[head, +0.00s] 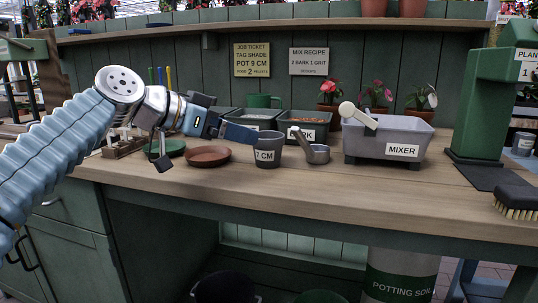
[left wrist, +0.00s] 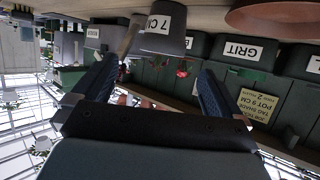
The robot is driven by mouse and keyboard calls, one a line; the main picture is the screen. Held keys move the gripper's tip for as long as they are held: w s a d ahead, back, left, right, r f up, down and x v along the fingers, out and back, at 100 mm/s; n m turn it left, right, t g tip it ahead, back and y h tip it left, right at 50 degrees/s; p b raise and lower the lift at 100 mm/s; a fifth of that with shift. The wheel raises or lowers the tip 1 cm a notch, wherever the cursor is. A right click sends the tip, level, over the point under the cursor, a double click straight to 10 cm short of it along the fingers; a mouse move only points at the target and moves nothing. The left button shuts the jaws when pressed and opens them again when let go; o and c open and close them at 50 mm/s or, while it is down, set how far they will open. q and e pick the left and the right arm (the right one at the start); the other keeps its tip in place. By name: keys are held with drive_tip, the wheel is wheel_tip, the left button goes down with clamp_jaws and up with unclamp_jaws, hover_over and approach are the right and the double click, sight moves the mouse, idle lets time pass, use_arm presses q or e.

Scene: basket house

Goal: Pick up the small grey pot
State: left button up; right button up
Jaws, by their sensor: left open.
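The small grey pot (head: 267,155) labelled 7 CM stands upright on the wooden bench, just in front of the dark bark tray. My left gripper (head: 250,134) comes in from the left, with its blue fingers at the pot's upper left rim. In the left wrist view, which is upside down, the pot (left wrist: 172,42) appears ahead at the top, between the directions of the two spread fingers. My left gripper (left wrist: 158,66) is open and holds nothing. Whether a finger touches the rim cannot be told. My right gripper is not in view.
A metal scoop (head: 318,154) stands close to the pot's right. The grey mixer tub (head: 375,150) is farther right. The bark tray (head: 322,121) stands behind. The bench front (head: 340,193) is clear.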

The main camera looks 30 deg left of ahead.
sight(265, 141)
use_arm(q)
drive_tip(key=x, duration=0.4)
drive_tip(key=shift+w+f, duration=0.15)
drive_tip(key=shift+w, duration=0.05)
drive_tip(key=x, duration=0.5)
drive_tip(key=shift+a+f, duration=0.15)
drive_tip(key=shift+f, duration=0.05)
drive_tip(key=c, duration=1)
